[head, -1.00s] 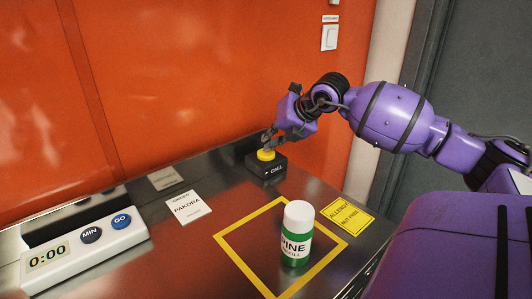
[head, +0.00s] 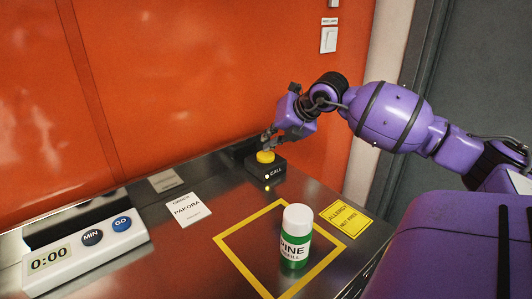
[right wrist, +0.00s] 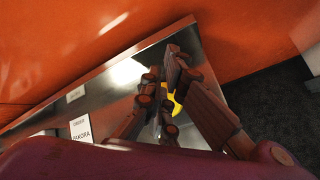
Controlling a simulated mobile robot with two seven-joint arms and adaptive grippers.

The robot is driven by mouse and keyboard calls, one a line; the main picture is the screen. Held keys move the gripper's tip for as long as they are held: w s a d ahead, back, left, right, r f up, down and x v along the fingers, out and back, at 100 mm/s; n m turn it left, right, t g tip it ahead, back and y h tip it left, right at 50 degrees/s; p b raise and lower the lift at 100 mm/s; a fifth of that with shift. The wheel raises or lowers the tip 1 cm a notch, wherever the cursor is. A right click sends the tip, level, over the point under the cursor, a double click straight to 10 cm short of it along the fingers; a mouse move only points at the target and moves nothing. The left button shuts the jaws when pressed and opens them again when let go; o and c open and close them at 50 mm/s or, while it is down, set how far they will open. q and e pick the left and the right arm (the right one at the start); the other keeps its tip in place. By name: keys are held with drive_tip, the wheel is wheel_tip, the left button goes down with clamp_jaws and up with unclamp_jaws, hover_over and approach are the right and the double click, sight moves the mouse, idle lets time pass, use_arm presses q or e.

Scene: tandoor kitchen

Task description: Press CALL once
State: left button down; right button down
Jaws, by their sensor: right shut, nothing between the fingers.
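The black CALL box (head: 257,172) stands on the steel counter near the orange wall, with a yellow button (head: 265,157) on top. A small light (head: 267,177) on its front face glows, with a glint on the counter below it. My right gripper (head: 268,143) is shut and empty, its fingertips pointing down just over the button. Whether they touch it I cannot tell. In the right wrist view, part of the yellow button (right wrist: 171,105) shows beside the shut fingers (right wrist: 165,85), which hide the rest. My left gripper is not in view.
A green bottle with white cap (head: 297,235) stands inside a yellow square outline on the counter. A timer (head: 75,250) with MIN and GO buttons is at left. A PAKORA card (head: 188,208) and yellow allergen card (head: 346,221) lie flat. A wall switch (head: 329,39) is above.

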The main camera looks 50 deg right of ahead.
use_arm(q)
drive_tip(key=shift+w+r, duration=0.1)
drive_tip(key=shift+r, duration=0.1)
use_arm(e)
drive_tip(key=shift+r, duration=0.25)
